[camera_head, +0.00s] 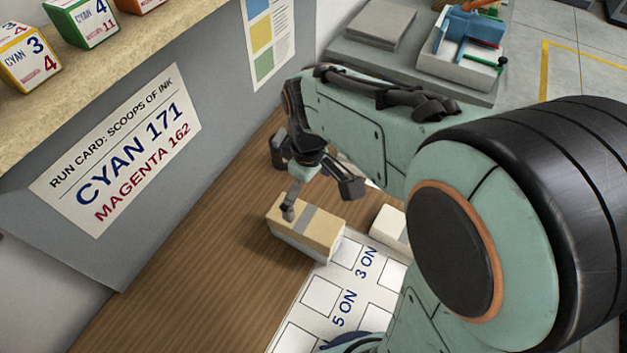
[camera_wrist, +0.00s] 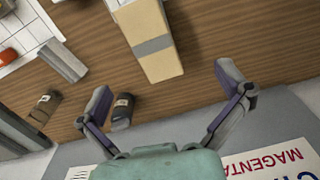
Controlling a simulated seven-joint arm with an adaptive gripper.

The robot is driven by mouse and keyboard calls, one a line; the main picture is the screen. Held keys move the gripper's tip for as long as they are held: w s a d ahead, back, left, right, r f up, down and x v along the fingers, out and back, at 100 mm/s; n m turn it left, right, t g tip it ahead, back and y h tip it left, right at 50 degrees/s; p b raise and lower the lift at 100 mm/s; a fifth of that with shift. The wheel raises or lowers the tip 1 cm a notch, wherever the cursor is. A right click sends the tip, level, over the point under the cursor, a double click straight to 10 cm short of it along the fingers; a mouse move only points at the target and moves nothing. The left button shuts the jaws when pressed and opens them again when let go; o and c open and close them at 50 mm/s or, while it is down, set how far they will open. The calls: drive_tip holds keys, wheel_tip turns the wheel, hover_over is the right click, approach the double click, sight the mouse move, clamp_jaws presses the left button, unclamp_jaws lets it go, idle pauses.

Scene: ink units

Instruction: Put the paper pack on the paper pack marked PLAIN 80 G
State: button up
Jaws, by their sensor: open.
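A tan paper pack with a grey band (camera_head: 318,232) lies at the left end of the white marked mat (camera_head: 322,297). A pale layer shows under its tan top; I cannot tell whether this is its own side or a second pack. The tan pack also shows at the top of the wrist view (camera_wrist: 150,25). My gripper (camera_head: 320,200) is open and empty, above and close to the tan pack; one finger overlaps it in the head view. In the wrist view the pack lies beyond the open fingers (camera_wrist: 165,90). No PLAIN 80 G marking is readable.
A white block (camera_head: 388,228) lies right of the tan pack, partly hidden by my arm. Small dark objects (camera_wrist: 122,111) lie on the wooden top. A grey panel with a run card (camera_head: 120,150) stands at the left. Bare wood (camera_head: 190,270) lies between panel and mat.

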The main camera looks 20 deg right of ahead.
drive_tip(key=s+r+m, duration=0.3)
drive_tip(key=s+m, duration=0.3)
drive_tip(key=s, duration=0.9)
drive_tip(key=shift+s+a+r+y, duration=0.15)
drive_tip(key=shift+a+y, duration=0.1)
drive_tip(key=shift+y, duration=0.05)
